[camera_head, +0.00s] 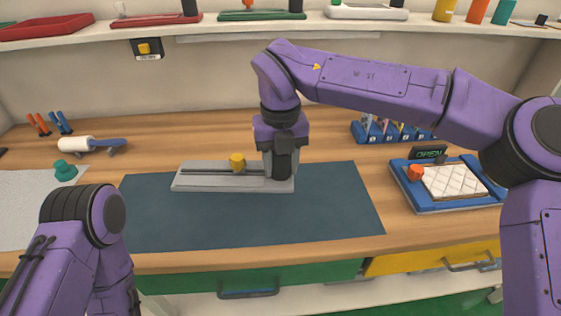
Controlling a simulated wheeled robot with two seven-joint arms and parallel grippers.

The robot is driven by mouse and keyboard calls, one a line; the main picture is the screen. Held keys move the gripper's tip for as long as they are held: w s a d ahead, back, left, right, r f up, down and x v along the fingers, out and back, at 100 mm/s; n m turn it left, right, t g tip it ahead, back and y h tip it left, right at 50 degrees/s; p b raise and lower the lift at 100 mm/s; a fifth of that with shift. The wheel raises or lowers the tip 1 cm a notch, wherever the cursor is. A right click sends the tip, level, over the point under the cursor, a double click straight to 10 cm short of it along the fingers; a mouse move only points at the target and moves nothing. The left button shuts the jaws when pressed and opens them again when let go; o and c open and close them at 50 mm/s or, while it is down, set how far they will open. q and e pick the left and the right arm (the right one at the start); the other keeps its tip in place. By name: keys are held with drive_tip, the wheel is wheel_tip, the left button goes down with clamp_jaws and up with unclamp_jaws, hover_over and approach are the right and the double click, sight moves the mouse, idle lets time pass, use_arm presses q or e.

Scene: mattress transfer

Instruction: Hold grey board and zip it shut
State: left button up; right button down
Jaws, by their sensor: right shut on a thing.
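The grey board (205,182) lies on the dark blue mat, left of centre. A dark track runs along its length, with a yellow slider (237,162) near the middle. My right gripper (281,172) points down at the board's right end and is shut on it. The gripper hides part of that end, and its fingertips are hard to make out. My left arm shows at the lower left, but its gripper is out of view.
The dark blue mat (310,220) is clear in front of the board. A blue tray (424,207) with a white quilted pad and an orange piece lies at right. A blue rack (363,131) stands behind. A roller (77,144) and a teal knob (66,170) are at left.

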drive_tip(key=shift+w+r+p, duration=0.15)
drive_tip(key=shift+w+p, duration=0.2)
drive_tip(key=shift+w, duration=0.35)
drive_tip(key=shift+f, duration=0.2)
drive_tip(key=shift+d+f+b, duration=0.1)
drive_tip(key=shift+f+b, duration=3.95)
drive_tip(key=shift+f, duration=2.4)
drive_tip(key=shift+r, duration=0.1)
